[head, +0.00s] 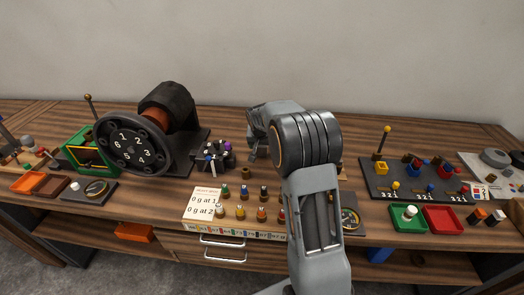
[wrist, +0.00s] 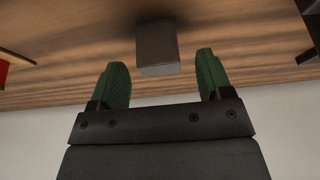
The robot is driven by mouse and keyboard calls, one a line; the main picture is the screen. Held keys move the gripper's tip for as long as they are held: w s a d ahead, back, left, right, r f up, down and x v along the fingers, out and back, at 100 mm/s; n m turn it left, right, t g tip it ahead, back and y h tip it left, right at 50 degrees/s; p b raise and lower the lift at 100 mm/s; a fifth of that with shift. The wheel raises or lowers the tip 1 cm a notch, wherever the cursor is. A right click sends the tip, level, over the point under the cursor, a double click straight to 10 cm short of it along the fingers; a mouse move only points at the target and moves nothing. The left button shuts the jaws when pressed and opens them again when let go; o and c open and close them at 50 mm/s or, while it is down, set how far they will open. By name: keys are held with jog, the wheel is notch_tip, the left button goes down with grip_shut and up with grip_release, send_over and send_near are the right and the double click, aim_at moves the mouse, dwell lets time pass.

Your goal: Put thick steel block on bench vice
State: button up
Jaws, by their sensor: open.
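A plain grey block (wrist: 157,45), which looks like the thick steel block, sits on the wooden bench top in the wrist view. My gripper (wrist: 161,80) is open, with its two green fingers apart. The block lies between and just beyond the fingertips, nearer the left finger, and neither finger seems to touch it. In the head view my arm hides the block, and my gripper's fingers cannot be made out clearly. I cannot make out a bench vice for certain in either view.
A large black dial machine (head: 133,145) and a green frame (head: 78,152) stand at the left. A dark board (head: 415,185) with coloured pieces and a red tray (head: 444,219) are at the right.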

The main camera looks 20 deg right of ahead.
jog(key=c, duration=1.2)
jog(key=shift+r, duration=0.1)
grip_shut()
jog(key=shift+r, duration=0.1)
